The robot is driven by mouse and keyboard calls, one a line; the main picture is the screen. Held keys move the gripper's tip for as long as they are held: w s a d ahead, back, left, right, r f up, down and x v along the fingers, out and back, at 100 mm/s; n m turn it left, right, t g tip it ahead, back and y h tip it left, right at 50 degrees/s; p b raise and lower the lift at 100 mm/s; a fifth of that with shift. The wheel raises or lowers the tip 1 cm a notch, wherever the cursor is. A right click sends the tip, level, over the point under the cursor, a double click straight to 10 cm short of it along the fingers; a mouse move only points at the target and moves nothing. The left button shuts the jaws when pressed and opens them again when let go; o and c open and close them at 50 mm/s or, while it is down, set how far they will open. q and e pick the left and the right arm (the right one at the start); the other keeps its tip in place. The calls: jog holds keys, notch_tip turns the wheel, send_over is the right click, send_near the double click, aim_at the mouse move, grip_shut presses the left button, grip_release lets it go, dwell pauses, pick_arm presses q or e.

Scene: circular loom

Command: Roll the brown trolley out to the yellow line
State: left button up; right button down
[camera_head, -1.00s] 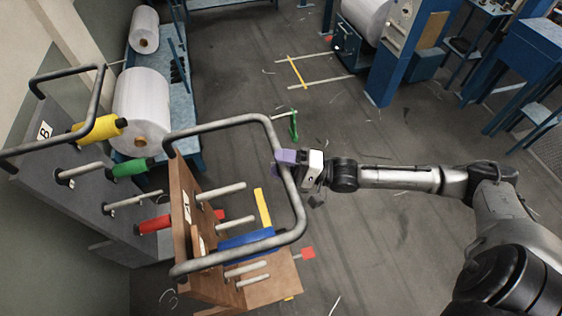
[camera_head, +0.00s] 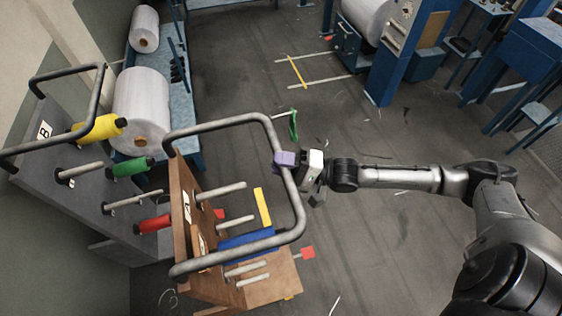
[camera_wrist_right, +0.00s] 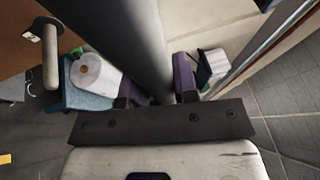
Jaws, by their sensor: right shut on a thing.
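The brown trolley (camera_head: 182,232) stands at the lower left, an upright brown board on a low base with pale pegs and a blue bobbin (camera_head: 248,242). Its grey tube handle (camera_head: 232,122) loops out to the right. My right gripper (camera_head: 287,160), with purple fingers, is shut on the handle's right side. In the right wrist view the handle (camera_wrist_right: 118,38) runs between the purple fingers (camera_wrist_right: 160,88). A short yellow line (camera_head: 262,207) is on the floor just beyond the blue bobbin, partly hidden by the trolley. My left gripper is not in view.
A grey trolley (camera_head: 88,212) with yellow, green and red bobbins stands left of the brown one. Large white rolls (camera_head: 141,108) lie on a blue stand behind. Another yellow line (camera_head: 298,72) lies farther back. Open floor (camera_head: 400,240) extends right of the brown trolley.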

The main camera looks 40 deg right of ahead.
jog(key=shift+a, duration=0.1)
jog(key=shift+w+a, duration=0.15)
jog(key=shift+a, duration=0.15)
jog(key=w+a+p, duration=0.1)
jog(key=w+a, duration=0.3)
jog(key=a, duration=0.4)
jog(key=shift+a+f, duration=0.1)
jog(key=c, duration=0.9)
grip_release()
